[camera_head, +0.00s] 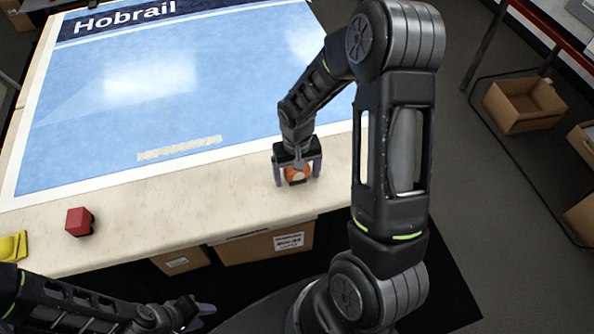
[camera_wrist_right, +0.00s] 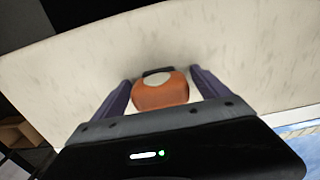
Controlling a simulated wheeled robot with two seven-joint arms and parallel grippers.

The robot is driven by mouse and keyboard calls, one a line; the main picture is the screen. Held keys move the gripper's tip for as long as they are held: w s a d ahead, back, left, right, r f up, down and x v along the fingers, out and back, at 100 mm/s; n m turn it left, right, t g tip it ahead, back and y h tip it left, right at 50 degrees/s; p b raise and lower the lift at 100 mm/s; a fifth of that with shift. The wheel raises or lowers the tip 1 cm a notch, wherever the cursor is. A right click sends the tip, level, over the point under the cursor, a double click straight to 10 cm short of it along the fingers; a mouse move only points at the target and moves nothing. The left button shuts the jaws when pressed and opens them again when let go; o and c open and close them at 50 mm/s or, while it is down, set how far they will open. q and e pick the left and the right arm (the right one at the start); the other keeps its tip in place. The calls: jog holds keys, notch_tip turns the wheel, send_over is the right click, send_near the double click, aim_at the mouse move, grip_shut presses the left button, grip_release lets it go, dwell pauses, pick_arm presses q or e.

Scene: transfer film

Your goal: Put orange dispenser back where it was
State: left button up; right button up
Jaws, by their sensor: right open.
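The orange dispenser (camera_head: 297,173) stands on the light tabletop near its front edge, right of the middle in the head view. In the right wrist view the dispenser (camera_wrist_right: 160,92) is orange with a pale round patch and a dark top part. My right gripper (camera_head: 297,177) reaches down over it. Its fingers (camera_wrist_right: 158,93) are open, one on each side of the dispenser, with small gaps showing in the wrist view. My left gripper (camera_head: 197,316) is low in the head view, in front of the table and away from the dispenser. Its fingertips are partly seen.
A blue "Hobrail" sheet (camera_head: 110,120) covers much of the table (camera_head: 150,215). A red block (camera_head: 79,222) and a yellow object (camera_head: 13,246) lie on the left front of the table. Cardboard boxes (camera_head: 265,247) stand below the front edge. The tabletop between red block and dispenser is clear.

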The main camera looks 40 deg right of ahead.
notch_tip(320, 180, up, 12)
jog(key=shift+r+b, duration=0.15)
jog(key=shift+b, duration=0.4)
